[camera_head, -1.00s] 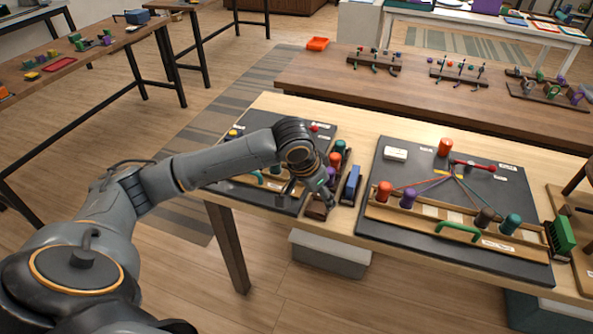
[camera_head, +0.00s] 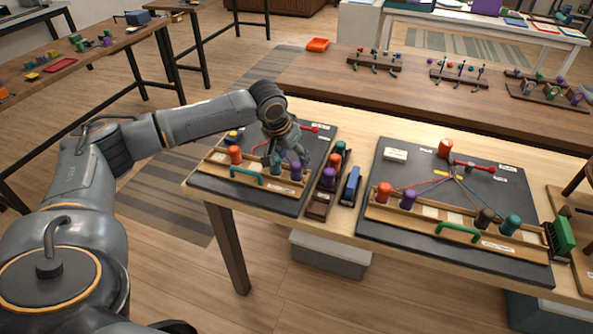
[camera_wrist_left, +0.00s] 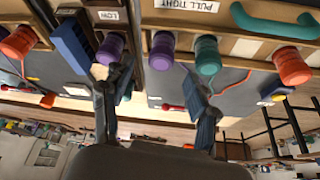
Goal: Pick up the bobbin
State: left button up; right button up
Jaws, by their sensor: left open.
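My left gripper (camera_head: 299,154) is open and empty, above the right end of the left braiding board (camera_head: 205,180). Below it a purple bobbin (camera_head: 296,171) stands in the board's wooden rack, beside a teal bobbin (camera_head: 277,166); an orange bobbin (camera_head: 236,156) stands farther left. In the left wrist view the purple bobbin (camera_wrist_left: 162,50) and teal bobbin (camera_wrist_left: 207,55) appear beyond the two spread fingers (camera_wrist_left: 158,95), apart from them as far as I can tell. A narrow tray (camera_head: 316,209) to the right holds another purple bobbin (camera_head: 328,178) and further bobbins. My right gripper is out of view.
A blue block-like tool (camera_head: 350,186) stands right of the tray. A second braiding board (camera_head: 400,235) with several bobbins and cords lies on the right. Another table (camera_head: 440,100) stands behind.

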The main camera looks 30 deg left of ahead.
aim_at(297, 163)
pick_arm(q)
jog(key=x, duration=0.5)
jog(key=shift+w+f+p, duration=0.1)
jog(key=shift+w+p, duration=0.25)
grip_shut()
